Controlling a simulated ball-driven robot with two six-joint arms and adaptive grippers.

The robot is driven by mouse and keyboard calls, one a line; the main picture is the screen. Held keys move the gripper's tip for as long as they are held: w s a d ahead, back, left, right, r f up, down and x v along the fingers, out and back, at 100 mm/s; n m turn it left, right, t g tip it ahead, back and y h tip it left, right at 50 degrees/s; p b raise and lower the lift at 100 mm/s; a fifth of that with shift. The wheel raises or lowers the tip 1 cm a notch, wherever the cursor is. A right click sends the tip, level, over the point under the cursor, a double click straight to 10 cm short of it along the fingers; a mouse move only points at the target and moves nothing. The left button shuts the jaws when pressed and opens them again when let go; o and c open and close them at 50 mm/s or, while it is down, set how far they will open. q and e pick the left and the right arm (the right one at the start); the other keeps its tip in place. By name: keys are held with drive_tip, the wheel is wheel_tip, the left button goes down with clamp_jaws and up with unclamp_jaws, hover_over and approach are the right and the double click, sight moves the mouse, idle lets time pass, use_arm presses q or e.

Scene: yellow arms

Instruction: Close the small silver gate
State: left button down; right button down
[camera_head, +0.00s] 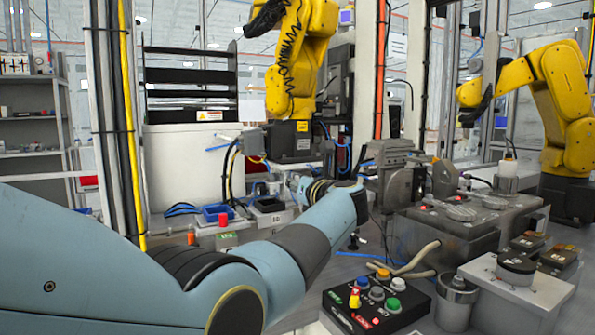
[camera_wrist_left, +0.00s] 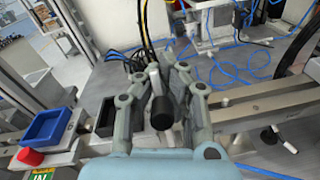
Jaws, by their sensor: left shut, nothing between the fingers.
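My left arm reaches in from the left in the head view, and its gripper (camera_head: 294,183) is at the far end, partly hidden behind the wrist. In the left wrist view the gripper (camera_wrist_left: 167,72) is shut, its fingertips close together with nothing held. A black knob on a silver stem (camera_wrist_left: 160,112) shows between the finger linkages; I cannot tell its depth or whether it touches them. A grey metal assembly (camera_head: 390,178) stands right of the wrist. I cannot make out for certain which part is the small silver gate. My right gripper is not in view.
A blue bin (camera_head: 215,213) and a dark bin (camera_head: 268,206) sit near the gripper. A red button (camera_head: 222,220) stands beside them. A button panel (camera_head: 376,300) is at the front. A yellow robot arm (camera_head: 295,55) hangs above; cables (camera_wrist_left: 225,60) lie beyond the fingers.

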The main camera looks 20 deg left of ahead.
use_arm(q)
drive_tip(key=shift+w+a+f+g+h+p, duration=0.15)
drive_tip(key=shift+w+g+h+p, duration=0.1)
drive_tip(key=shift+g+h+p, duration=0.4)
drive_tip(key=shift+a+f+h+p, duration=0.1)
drive_tip(key=shift+f+h+p, duration=0.1)
drive_tip(key=shift+h+p, duration=0.1)
drive_tip(key=c, duration=2.1)
unclamp_jaws()
drive_tip(key=o, duration=0.7)
drive_tip(key=shift+w, duration=0.15)
drive_tip(key=v, duration=0.7)
drive_tip(key=shift+s+d, duration=0.25)
